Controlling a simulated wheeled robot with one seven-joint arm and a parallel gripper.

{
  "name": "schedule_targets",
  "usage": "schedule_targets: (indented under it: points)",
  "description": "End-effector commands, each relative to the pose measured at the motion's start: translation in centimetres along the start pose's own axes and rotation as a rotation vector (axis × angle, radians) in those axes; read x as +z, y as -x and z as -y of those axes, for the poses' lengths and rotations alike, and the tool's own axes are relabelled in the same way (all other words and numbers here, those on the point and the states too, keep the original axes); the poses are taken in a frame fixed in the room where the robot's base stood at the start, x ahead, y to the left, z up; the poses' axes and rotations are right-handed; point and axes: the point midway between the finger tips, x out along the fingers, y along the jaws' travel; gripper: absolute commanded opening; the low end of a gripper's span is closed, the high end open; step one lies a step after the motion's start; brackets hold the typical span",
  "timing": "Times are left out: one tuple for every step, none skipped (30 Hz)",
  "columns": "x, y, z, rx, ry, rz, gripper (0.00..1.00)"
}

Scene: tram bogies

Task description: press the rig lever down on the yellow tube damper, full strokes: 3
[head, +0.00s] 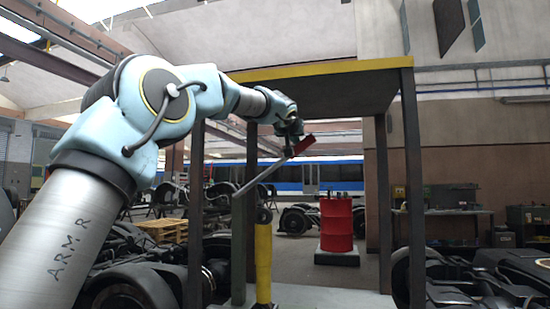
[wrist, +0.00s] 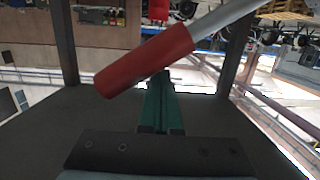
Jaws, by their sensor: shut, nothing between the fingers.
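The rig lever (head: 262,174) is a silver bar with a red grip (head: 305,145), tilted up to the right in the head view. The yellow tube damper (head: 263,262) stands upright below the bar. My gripper (head: 297,131) is shut and empty, just above the red grip. In the wrist view the red grip (wrist: 145,62) crosses in front of the ends of my green fingers (wrist: 163,80), and the silver bar (wrist: 225,14) runs off to the upper right. I cannot tell whether the fingers touch the grip.
A frame of dark posts with a yellow-edged top (head: 320,70) stands around the lever and damper. A red drum (head: 336,224) stands behind to the right. Dark bogies (head: 470,275) lie at both sides, and a workbench (head: 455,215) is at the back right.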

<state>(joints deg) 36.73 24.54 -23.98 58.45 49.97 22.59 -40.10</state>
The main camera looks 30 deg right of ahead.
Motion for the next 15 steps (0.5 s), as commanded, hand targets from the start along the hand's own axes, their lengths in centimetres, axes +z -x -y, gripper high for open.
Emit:
schedule_targets:
  points:
    - [-0.02, 0.0, 0.0, 0.0, 0.0, 0.0, 0.0]
    - [-0.03, 0.0, 0.0, 0.0, 0.0, 0.0, 0.0]
    - [-0.03, 0.0, 0.0, 0.0, 0.0, 0.0, 0.0]
    - [-0.03, 0.0, 0.0, 0.0, 0.0, 0.0, 0.0]
    - [-0.03, 0.0, 0.0, 0.0, 0.0, 0.0, 0.0]
    - [-0.03, 0.0, 0.0, 0.0, 0.0, 0.0, 0.0]
    - [-0.02, 0.0, -0.01, 0.0, 0.0, 0.0, 0.0]
    - [0.01, 0.0, -0.02, 0.0, 0.0, 0.0, 0.0]
    - [0.07, -0.01, -0.06, 0.0, 0.0, 0.0, 0.0]
    - [0.14, -0.02, -0.09, 0.0, 0.0, 0.0, 0.0]
    - [0.23, -0.04, -0.13, 0.0, 0.0, 0.0, 0.0]
    - [0.36, -0.06, -0.21, 0.0, 0.0, 0.0, 0.0]
    - [0.48, -0.08, -0.29, 0.001, 0.0, 0.0, 0.0]
    - [0.61, -0.1, -0.39, 0.001, 0.0, 0.0, 0.0]
    - [0.77, -0.12, -0.54, 0.001, 0.0, -0.001, 0.0]
